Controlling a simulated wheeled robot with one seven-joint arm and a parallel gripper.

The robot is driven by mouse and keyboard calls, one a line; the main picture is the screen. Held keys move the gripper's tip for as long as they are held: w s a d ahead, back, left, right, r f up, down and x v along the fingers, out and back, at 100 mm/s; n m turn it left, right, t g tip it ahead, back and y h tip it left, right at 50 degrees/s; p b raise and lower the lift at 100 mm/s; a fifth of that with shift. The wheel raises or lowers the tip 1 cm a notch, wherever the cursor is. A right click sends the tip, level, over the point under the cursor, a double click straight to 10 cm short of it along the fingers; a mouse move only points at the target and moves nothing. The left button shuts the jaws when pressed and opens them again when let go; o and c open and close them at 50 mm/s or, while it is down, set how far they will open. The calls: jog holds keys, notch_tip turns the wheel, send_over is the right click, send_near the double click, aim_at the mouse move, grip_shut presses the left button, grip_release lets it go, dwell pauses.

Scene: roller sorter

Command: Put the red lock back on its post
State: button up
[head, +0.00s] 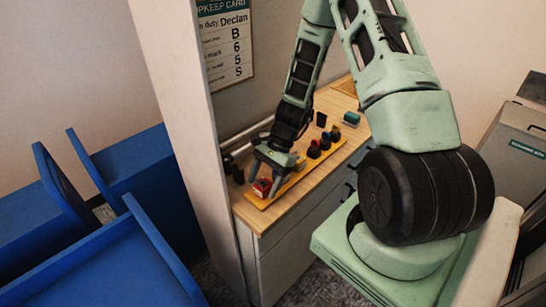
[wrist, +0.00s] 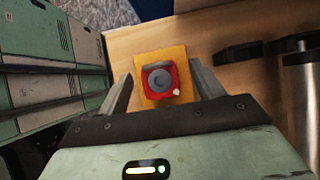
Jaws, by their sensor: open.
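The red lock (wrist: 176,70) shows in the wrist view as a red square block with a round grey middle, on the end of an orange-yellow board (wrist: 149,52). In the head view the red lock (head: 262,188) sits at the near left end of the yellow board (head: 283,190). My gripper (wrist: 160,87) is open, with one finger on each side of the lock and visible gaps between. In the head view my gripper (head: 268,175) is right above the lock and partly hides it. I cannot tell whether the grey middle is the post.
Several dark and coloured knobs, one red-based (head: 313,150), stand farther along the board. A teal object (head: 351,118) lies at the back of the wooden counter (head: 258,217). A pale pillar (head: 190,130) stands left of the counter. Blue bins (head: 110,250) fill the lower left.

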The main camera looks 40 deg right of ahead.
jog(key=b+v, duration=0.2)
jog(key=v, duration=1.4)
jog(key=shift+r, duration=0.3)
jog(key=shift+d, duration=0.15)
